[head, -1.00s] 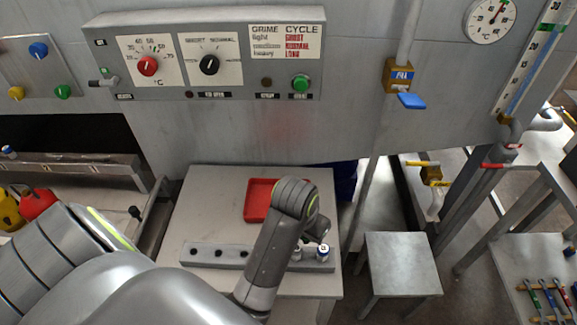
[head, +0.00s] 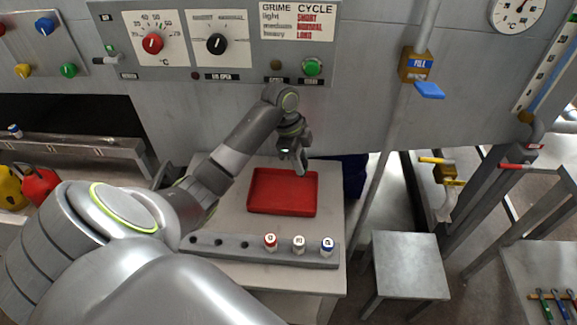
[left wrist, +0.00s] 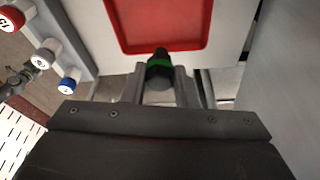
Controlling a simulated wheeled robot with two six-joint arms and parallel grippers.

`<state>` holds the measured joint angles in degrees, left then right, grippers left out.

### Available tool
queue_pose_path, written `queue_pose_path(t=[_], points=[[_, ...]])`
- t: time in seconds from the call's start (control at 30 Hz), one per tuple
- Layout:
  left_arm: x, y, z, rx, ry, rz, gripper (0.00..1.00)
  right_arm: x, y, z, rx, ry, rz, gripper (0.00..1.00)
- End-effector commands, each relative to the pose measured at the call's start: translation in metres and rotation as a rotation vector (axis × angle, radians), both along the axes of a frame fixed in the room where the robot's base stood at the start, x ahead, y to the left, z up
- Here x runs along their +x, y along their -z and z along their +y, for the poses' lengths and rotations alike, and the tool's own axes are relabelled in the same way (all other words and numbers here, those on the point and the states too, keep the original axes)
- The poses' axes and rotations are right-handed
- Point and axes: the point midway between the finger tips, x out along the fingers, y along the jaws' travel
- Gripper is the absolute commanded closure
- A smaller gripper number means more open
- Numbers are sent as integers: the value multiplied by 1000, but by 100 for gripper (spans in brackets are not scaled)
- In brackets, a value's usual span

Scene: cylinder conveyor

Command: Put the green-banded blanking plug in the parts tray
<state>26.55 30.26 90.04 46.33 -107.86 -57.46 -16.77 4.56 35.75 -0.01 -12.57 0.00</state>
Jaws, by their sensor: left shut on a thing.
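The green-banded blanking plug (left wrist: 159,63) is dark with a green band and sits between the fingers of my left gripper in the left wrist view. My left gripper (head: 298,165) is shut on it. In the head view the gripper points down above the far right part of the red parts tray (head: 283,205), and the plug is hard to make out there. The tray is empty where it shows. It also appears in the left wrist view (left wrist: 160,25), just beyond the plug. My right gripper is not in view.
A grey rack (head: 220,250) in front of the tray holds a red-topped cylinder (head: 270,241), a grey-topped cylinder (head: 299,244) and a blue-topped cylinder (head: 327,246). Its left holes are empty. The control panel wall (head: 200,120) rises behind the table. A stool (head: 408,265) stands at right.

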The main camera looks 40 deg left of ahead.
Motion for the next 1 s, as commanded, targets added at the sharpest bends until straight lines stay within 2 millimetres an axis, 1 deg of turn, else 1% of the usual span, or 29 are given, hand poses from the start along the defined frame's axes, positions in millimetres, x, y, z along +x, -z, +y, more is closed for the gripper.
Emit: queue_pose_path(t=[0.1,0.2,0.47,0.63,0.7,0.97,1.0], points=[[-1,23,-1,-4,2,6,100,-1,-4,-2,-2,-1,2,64],[-1,40,-1,-3,3,5,100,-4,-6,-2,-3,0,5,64],[-1,63,-1,-2,0,4,100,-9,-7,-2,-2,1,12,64],[-1,87,-1,-1,0,4,100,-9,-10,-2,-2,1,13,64],[-1,90,-1,-1,1,2,100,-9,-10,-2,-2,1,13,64],[-1,92,-1,0,1,1,100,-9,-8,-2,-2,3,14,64],[-1,93,-1,1,1,1,72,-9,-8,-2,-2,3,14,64]])
